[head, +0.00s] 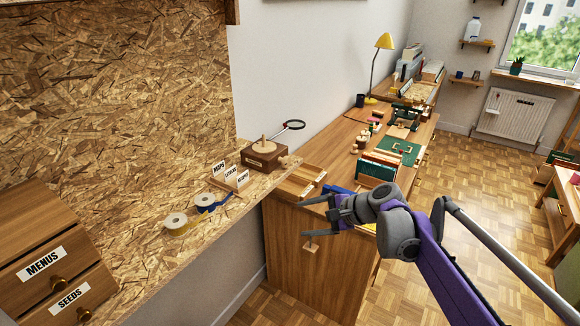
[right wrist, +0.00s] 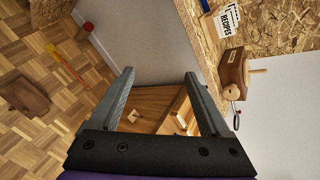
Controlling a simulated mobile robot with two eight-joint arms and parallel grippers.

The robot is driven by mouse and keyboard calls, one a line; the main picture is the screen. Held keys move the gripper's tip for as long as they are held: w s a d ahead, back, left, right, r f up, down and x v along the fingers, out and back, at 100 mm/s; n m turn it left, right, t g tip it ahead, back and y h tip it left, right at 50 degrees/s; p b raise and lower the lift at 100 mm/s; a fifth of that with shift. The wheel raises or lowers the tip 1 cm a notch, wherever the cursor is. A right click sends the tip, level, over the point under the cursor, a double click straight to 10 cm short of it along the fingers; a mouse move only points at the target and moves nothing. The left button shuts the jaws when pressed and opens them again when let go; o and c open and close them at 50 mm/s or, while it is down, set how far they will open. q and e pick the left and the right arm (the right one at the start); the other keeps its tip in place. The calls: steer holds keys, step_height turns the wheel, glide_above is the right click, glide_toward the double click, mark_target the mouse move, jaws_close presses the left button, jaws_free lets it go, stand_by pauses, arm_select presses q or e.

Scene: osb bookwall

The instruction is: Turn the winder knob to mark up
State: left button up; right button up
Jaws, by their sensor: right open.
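The winder (head: 262,158) is a dark brown wooden box on the chipboard shelf, with a pale round piece and upright peg on top. A pale wooden knob (head: 283,161) sticks out of its right side. The winder also shows tilted at the right of the right wrist view (right wrist: 233,70), with its knob (right wrist: 231,92). I cannot make out a mark on the knob. My right gripper (head: 306,218) is open and empty, in front of the wooden cabinet, below and right of the winder and apart from it. My left gripper is not in view.
A dark ring on a rod (head: 295,124) stands out behind the winder. Labelled cards (head: 231,175) and tape rolls (head: 176,221) sit on the shelf (head: 150,251) to its left. The wooden cabinet (head: 318,270) lies close behind my right gripper.

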steer(key=w+d+m+t+y, duration=0.2)
steer(key=w+m, duration=0.2)
steer(key=w, duration=0.5)
steer(key=m+t+y+b, duration=0.1)
steer(key=m+t+y, duration=0.15)
steer(key=m, duration=0.35)
glide_toward(288, 162)
steer(key=shift+y, duration=0.45)
steer(key=x, duration=0.3)
steer(key=p+x, duration=0.1)
steer(key=x, duration=0.1)
steer(key=p+x, duration=0.1)
steer(key=x, duration=0.2)
steer(key=shift+w+a+f, duration=0.15)
steer(key=shift+w+f, duration=0.15)
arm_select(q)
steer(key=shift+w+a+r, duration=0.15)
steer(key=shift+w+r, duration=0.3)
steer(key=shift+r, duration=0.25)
arm_select(e)
jaws_close()
